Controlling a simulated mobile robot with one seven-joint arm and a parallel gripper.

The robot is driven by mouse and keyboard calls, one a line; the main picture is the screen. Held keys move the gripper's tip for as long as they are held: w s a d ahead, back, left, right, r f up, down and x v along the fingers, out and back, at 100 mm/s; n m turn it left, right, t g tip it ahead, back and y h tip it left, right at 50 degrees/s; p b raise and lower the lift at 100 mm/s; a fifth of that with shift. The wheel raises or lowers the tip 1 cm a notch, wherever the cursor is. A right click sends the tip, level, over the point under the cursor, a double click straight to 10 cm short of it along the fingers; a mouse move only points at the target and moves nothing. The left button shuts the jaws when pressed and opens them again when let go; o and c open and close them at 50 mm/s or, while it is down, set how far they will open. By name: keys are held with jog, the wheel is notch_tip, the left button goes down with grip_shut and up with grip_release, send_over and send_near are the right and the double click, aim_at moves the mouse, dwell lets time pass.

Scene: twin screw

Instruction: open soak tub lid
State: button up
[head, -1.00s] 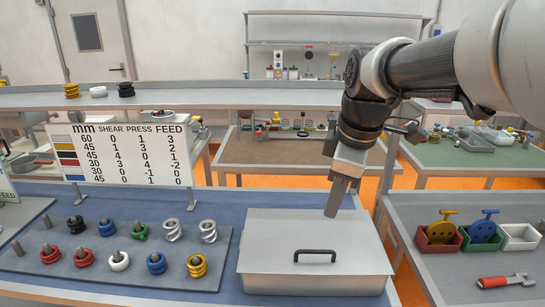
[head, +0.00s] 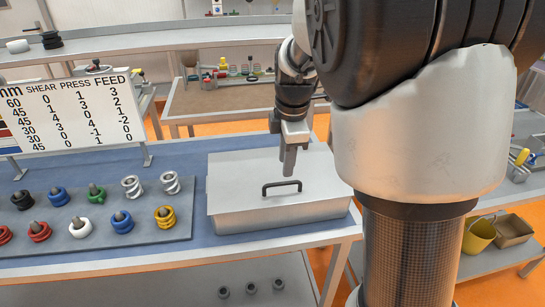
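The soak tub (head: 285,212) is a grey metal box on the blue mat at the right end of the workbench. Its flat lid (head: 235,174) is on, with a dark bar handle (head: 282,187) standing up near the middle. My gripper (head: 289,172) points down above the lid, just behind the handle in the picture. The fingers show side-on, so the gap between them cannot be made out. I cannot tell whether the fingertips touch the lid; the handle is not between them.
A board (head: 140,240) with several coloured rings and two metal coils on pegs lies left of the tub. A sign (head: 75,112) with a number table stands behind it. My arm covers much of the right side. A yellow bucket (head: 479,235) is at the lower right.

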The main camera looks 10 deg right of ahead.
send_over(284, 194)
notch_tip(284, 194, down, 7)
jog(key=shift+r, duration=0.15)
grip_shut()
